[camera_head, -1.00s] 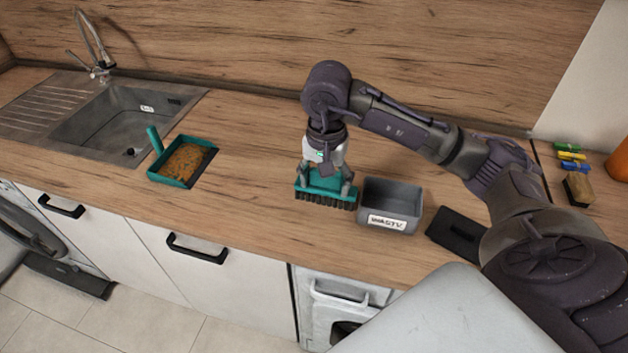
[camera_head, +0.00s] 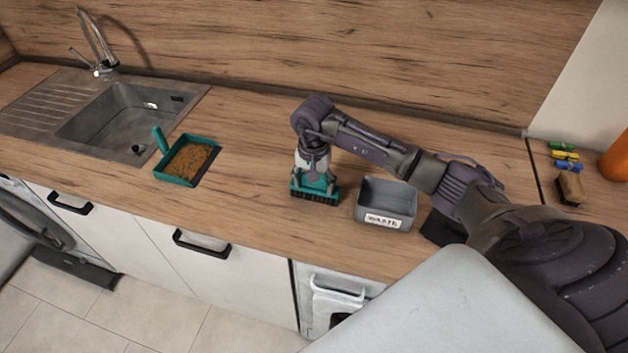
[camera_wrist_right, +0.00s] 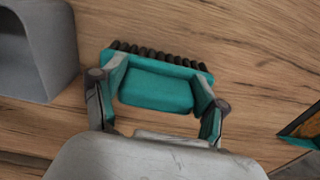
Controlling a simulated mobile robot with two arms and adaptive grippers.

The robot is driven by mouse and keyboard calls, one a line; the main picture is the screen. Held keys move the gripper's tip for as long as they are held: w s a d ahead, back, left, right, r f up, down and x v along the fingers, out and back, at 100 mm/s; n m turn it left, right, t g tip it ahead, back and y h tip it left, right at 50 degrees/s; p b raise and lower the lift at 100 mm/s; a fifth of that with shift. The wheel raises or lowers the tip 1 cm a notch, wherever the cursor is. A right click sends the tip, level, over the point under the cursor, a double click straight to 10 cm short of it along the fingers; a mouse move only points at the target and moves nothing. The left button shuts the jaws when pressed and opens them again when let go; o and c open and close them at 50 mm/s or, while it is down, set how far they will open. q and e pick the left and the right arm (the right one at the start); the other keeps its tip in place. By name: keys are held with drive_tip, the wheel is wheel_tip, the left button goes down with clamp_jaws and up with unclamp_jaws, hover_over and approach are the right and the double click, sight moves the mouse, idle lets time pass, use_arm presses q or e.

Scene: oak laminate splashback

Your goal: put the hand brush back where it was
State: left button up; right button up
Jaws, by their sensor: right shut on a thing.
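The hand brush (camera_head: 327,191) is teal with dark bristles. My right gripper (camera_head: 314,183) is shut on it from above, left of the grey waste bin. In the right wrist view the teal brush block (camera_wrist_right: 157,90) sits between the two fingers, with its bristle row along the far side. The bristles are at or close above the worktop; I cannot tell if they touch. A teal dustpan (camera_head: 168,177) with brown debris lies farther left, near the sink. My left gripper is not in view.
The grey bin labelled waste (camera_head: 366,217) stands right of the brush. A black flat item (camera_head: 436,229) lies beyond it, partly behind my arm. Colored clips (camera_head: 565,155) and a block-shaped brush (camera_head: 570,188) are at the far right. Worktop between dustpan and brush is clear.

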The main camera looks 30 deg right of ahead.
sight(314, 190)
drive_tip(key=shift+f, duration=0.15)
drive_tip(key=o, duration=1.5)
drive_tip(key=shift+o, duration=0.2)
drive_tip(key=shift+r, duration=0.2)
wheel_tip(314, 190, up, 12)
drive_tip(key=b, duration=0.4)
drive_tip(key=shift+s+a, duration=0.15)
